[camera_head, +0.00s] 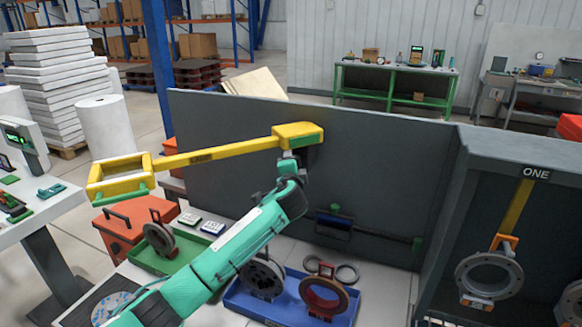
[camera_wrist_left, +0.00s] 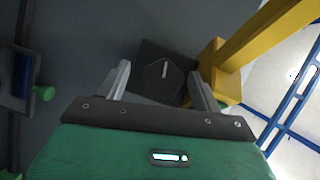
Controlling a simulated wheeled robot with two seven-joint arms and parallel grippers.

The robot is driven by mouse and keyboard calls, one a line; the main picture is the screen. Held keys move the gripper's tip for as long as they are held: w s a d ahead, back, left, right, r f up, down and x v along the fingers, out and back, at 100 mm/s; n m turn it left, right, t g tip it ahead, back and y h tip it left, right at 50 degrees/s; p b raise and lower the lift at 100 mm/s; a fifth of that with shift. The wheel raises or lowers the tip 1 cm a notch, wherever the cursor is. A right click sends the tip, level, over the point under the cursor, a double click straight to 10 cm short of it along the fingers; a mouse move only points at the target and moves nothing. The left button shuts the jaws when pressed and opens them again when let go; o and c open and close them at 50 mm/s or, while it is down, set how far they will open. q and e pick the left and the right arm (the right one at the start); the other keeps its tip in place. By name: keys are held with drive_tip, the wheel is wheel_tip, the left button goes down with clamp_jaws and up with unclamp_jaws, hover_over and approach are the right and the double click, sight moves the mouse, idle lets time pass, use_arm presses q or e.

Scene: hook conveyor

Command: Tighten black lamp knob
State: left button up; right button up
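The yellow lamp (camera_head: 225,152) reaches out to the left from the grey panel, with a rectangular yellow frame head (camera_head: 120,178) at its far end. The black lamp knob (camera_wrist_left: 162,78) is a dark hexagon with a pale line, beside the yellow lamp arm (camera_wrist_left: 262,38) in the left wrist view. My left gripper (camera_wrist_left: 158,72) is open, with one finger on each side of the knob in the picture. I cannot tell whether the fingers touch it. In the head view my left gripper (camera_head: 289,162) is just below the lamp's yellow joint. My right gripper is not in view.
A blue tray (camera_head: 283,318) with metal and brown rings and a green tray (camera_head: 147,262) with another ring sit below my left arm. A second lamp-like dark bar (camera_head: 380,233) is on the grey panel (camera_head: 405,150). A bay marked ONE (camera_head: 535,174) holds a hanging ring (camera_head: 463,285) at right.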

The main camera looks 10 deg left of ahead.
use_arm(q)
drive_tip(key=shift+r, duration=0.15)
drive_tip(key=b+v, duration=0.4)
drive_tip(key=v, duration=0.9)
drive_tip(key=shift+s, duration=0.4)
